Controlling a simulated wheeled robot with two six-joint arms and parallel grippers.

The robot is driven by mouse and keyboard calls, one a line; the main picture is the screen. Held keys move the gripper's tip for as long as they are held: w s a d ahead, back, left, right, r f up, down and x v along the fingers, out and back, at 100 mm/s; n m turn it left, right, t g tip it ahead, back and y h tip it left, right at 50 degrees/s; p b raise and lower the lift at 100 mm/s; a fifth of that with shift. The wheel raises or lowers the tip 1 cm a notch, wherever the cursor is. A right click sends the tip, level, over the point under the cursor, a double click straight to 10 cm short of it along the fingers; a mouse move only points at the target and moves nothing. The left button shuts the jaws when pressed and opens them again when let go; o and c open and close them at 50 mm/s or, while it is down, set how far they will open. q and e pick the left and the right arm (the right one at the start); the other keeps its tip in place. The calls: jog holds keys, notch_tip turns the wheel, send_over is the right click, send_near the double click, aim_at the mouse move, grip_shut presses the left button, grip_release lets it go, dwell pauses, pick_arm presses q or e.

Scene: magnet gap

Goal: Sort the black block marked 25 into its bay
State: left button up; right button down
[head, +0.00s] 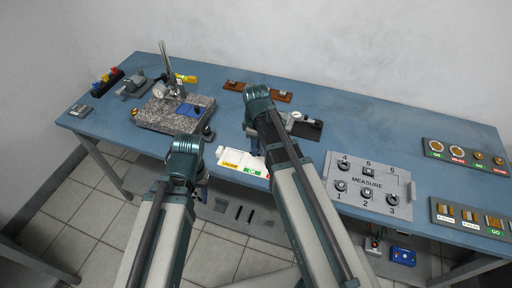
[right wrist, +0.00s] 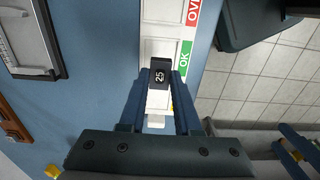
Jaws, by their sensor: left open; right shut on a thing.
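The black block marked 25 (right wrist: 160,76) sits between the fingertips of my right gripper (right wrist: 161,82), which is shut on it. The white sorting tray (right wrist: 163,30) lies beneath, with a green OK label and a red label partly cut off, reading "OV". The block is over the tray by the OK label; I cannot tell whether it touches the tray. In the head view the tray (head: 232,157) is at the table's front edge, and my right arm hides the block. My left gripper (head: 203,188) is open, low in front of the table edge, partly hidden by its arm.
A granite plate with a gauge stand (head: 172,120) is left of the tray. A grey MEASURE panel (head: 368,184) is to the right, with labelled trays (head: 465,157) beyond. A black-and-grey instrument (head: 305,125) and brown racks (head: 235,86) lie behind.

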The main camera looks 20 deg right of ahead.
aim_at(256, 163)
jog(key=shift+f, duration=0.1)
jog(key=shift+f+b, duration=2.7)
jog(key=shift+b, duration=0.1)
jog(key=shift+f, duration=0.2)
jog(key=c, duration=0.5)
grip_release()
jog(key=c, duration=0.6)
jog(key=shift+o, duration=0.2)
jog(key=shift+r, duration=0.15)
notch_tip(256, 163, up, 4)
jog(key=p, duration=0.4)
jog(key=shift+r, duration=0.2)
